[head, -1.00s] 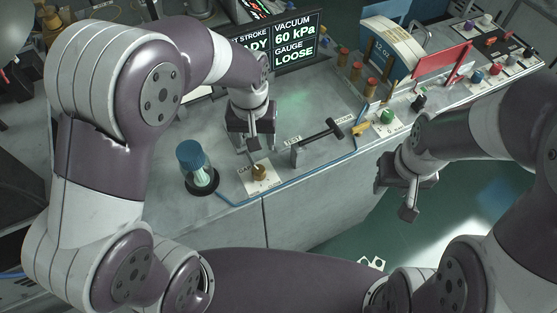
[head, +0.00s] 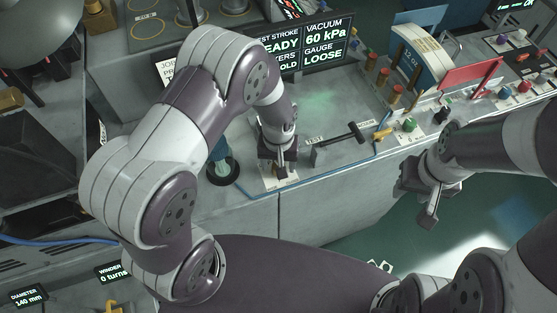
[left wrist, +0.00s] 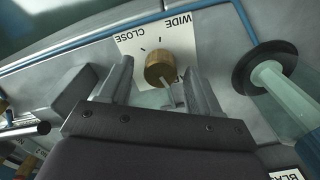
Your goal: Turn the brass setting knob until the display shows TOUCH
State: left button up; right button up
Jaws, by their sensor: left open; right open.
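The brass setting knob (left wrist: 168,68) sits on a white label plate (left wrist: 132,43) with CLOSE and WIDE readable. A pale pointer sticks out from the knob towards a third, partly hidden word. My left gripper (left wrist: 160,66) is open, with one finger on either side of the knob; I cannot tell whether they touch it. In the head view my left gripper (head: 282,170) is over the plate and hides the knob. The display (head: 322,42) reads GAUGE LOOSE and VACUUM 60 kPa. My right gripper (head: 432,200) is open and empty, off the bench's front edge.
A black T-handle lever (head: 340,142) is close on the right. A blue hose (head: 320,178) runs along the bench's front edge. Green and red buttons are farther right.

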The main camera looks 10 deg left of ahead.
pick_arm(q)
jog(key=c, duration=1)
jog(key=shift+c, duration=0.2)
jog(key=shift+m, duration=0.3)
jog(key=m, duration=0.3)
jog(key=shift+m, duration=2.1)
jog(key=o, duration=1)
jog(key=shift+o, duration=0.2)
jog(key=shift+r, duration=0.1)
